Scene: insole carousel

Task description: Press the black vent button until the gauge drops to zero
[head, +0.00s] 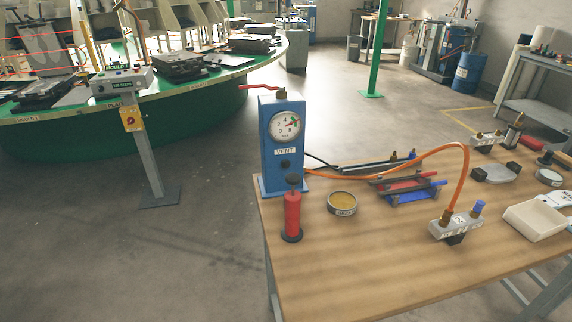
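A blue box (283,150) stands upright on the left corner of the wooden table. On its front is a round white gauge (285,126). Its needle looks to be off to the right side of the dial, near a red and green mark, but the exact reading is too small to tell. Below the gauge is a white label reading VENT (285,151). The black vent button (285,164) sits under this label, partly close behind the top of a red cylinder. Nothing touches the button. Neither of my grippers is in view.
A red cylinder with a black knob (292,213) stands just in front of the blue box. The table's front is clear.

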